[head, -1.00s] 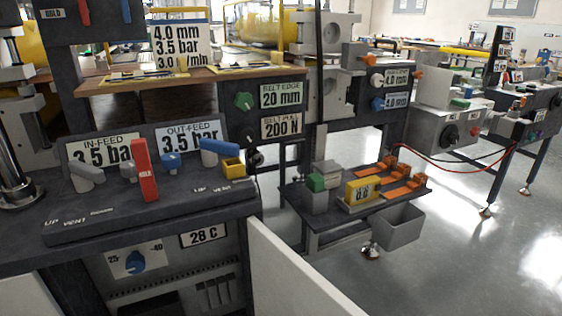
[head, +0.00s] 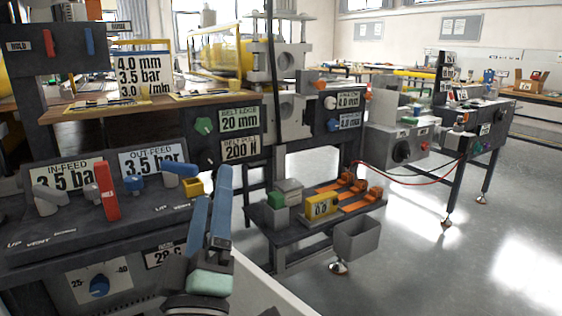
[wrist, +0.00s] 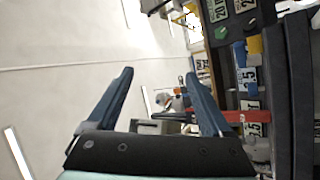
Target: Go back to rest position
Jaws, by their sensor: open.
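My gripper (head: 211,208) shows in the head view at the lower middle, in front of the right end of the in-feed and out-feed panel. Its two blue fingers point up and stand apart with nothing between them. In the wrist view my gripper (wrist: 165,100) is also open and empty, with both blue fingers spread. The blue out-feed lever (head: 180,169) and the small yellow block (head: 193,187) are just left of my fingers.
A dark shelf (head: 265,232) with a yellow gauge (head: 322,207) and orange clamps stands to the right. A grey bin (head: 358,238) hangs at its front. A white panel edge (head: 262,293) lies low beside my arm. Open floor (head: 420,270) spreads at the right.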

